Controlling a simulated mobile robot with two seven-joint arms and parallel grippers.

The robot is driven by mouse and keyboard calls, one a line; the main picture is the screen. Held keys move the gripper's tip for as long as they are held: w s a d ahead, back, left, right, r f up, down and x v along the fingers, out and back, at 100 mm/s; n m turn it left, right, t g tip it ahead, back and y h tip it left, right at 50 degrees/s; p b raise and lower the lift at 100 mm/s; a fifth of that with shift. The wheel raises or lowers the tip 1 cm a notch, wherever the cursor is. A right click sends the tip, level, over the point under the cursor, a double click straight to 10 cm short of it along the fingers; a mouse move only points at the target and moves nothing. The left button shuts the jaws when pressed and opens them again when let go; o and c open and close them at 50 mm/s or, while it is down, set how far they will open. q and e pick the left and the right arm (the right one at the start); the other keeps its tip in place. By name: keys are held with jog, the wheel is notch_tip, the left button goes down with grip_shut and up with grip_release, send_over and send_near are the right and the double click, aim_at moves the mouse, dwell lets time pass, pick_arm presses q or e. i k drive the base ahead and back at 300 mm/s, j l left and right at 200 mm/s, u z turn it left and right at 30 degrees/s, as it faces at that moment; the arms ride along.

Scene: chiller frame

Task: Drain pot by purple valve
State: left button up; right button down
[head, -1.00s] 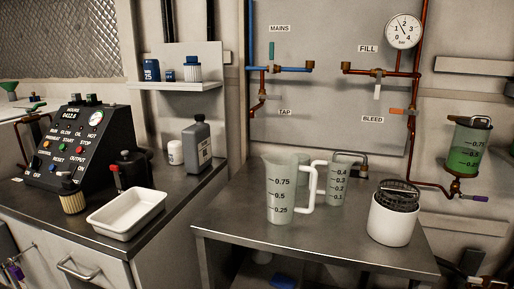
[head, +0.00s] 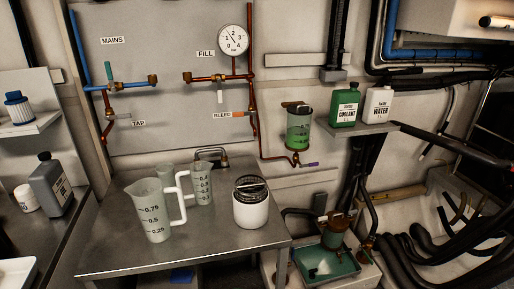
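The pot (head: 299,130) is a clear cylinder holding green liquid, mounted on the wall right of the gauge panel. A copper pipe runs under it. The purple valve handle (head: 312,164) sits at the low right end of that pipe, just below the pot, and lies roughly level. A large graduated jug (head: 153,212) stands upright on the metal table and looks empty. A smaller graduated jug (head: 202,186) stands behind it to the right. Neither of my grippers shows in the head view.
The metal table (head: 215,240) also bears a white canister with a dark top (head: 251,205). Green (head: 345,108) and white (head: 379,105) bottles stand on a wall shelf. A green tray (head: 325,264) sits low under a brown-topped pot. Black hoses crowd the right.

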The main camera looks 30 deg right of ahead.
aim_at(314, 164)
jog(key=l+z, duration=0.2)
jog(key=l, duration=0.55)
jog(key=i+l+z, duration=0.15)
jog(key=l, duration=0.55)
